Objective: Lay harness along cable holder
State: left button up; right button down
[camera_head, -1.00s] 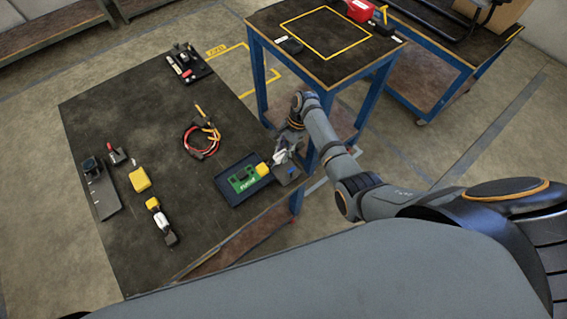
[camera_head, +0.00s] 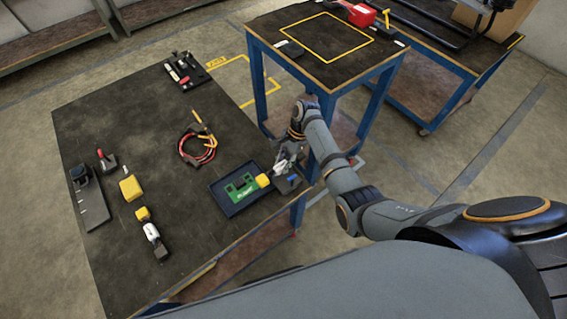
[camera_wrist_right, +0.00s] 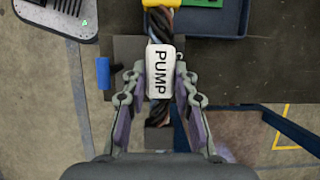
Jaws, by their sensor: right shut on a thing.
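My right gripper (camera_head: 283,160) is at the table's right edge, beside the blue tray. In the right wrist view its two fingers (camera_wrist_right: 160,98) are closed around a white sleeve marked PUMP (camera_wrist_right: 160,72). The sleeve sits on a dark twisted harness (camera_wrist_right: 160,112) with a yellow connector (camera_wrist_right: 163,4) at its far end. The yellow connector (camera_head: 263,180) also shows at the tray's right side. A grey holder block (camera_head: 287,184) with a blue lever (camera_wrist_right: 103,73) lies beneath the harness. I cannot tell whether the harness touches it. My left gripper is not in view.
The blue tray (camera_head: 231,208) holds a green board (camera_head: 243,186). A red and black cable coil (camera_head: 198,150) lies mid-table. A yellow block (camera_head: 131,188), a white-sleeved part (camera_head: 151,232) and a black stand (camera_head: 92,207) are at the left.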

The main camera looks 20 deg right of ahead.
jog(key=shift+f, duration=0.45)
jog(key=c, duration=1.1)
grip_release()
jog(key=shift+o, duration=0.2)
jog(key=shift+r, duration=0.35)
jog(key=v, duration=1.2)
jog(key=shift+r, duration=0.25)
